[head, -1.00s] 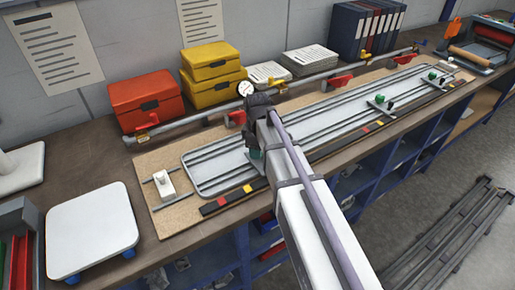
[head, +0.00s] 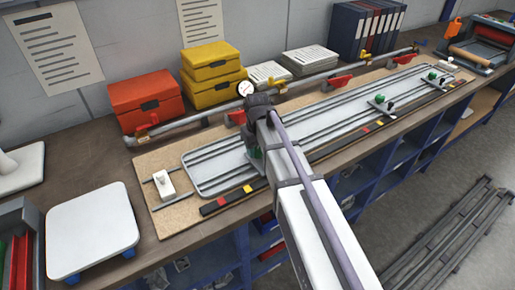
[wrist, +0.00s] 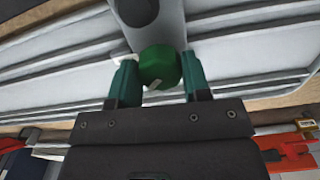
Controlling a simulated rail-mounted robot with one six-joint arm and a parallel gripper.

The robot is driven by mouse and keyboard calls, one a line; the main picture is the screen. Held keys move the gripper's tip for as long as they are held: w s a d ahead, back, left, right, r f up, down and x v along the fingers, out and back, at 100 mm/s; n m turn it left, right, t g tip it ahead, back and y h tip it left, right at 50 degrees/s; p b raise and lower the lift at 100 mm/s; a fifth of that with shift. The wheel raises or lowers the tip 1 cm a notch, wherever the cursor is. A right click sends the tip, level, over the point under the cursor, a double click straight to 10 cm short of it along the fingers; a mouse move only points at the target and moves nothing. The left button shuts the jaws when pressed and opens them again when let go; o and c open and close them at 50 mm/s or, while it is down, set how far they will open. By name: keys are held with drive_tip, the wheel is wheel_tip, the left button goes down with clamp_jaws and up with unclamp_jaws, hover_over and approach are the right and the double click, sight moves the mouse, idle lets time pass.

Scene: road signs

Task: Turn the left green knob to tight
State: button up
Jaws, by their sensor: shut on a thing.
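The left green knob (wrist: 159,67) shows in the wrist view, seated by a grey part of the long grey plate. A small pale mark is on its near side. My gripper (wrist: 157,82) has its two dark green fingers on either side of the knob and is shut on it. In the head view my gripper (head: 257,150) is over the left part of the long grey slotted plate (head: 212,170). My arm hides the knob there, so I cannot tell how tight it is.
Other green knobs (head: 379,99) stand along the plate to the right. A silver rail with red clamps (head: 237,117) runs behind the plate. A white block (head: 164,183) is on the board at left. Red (head: 146,98) and yellow (head: 212,72) boxes stand behind.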

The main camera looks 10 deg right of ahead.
sight(257, 149)
drive_tip(key=m, duration=0.4)
drive_tip(key=shift+m, duration=2)
drive_tip(key=o, duration=0.9)
wheel_tip(257, 149, up, 11)
drive_tip(key=p, duration=1)
drive_tip(key=shift+f+p, duration=0.1)
drive_tip(key=shift+p, duration=0.3)
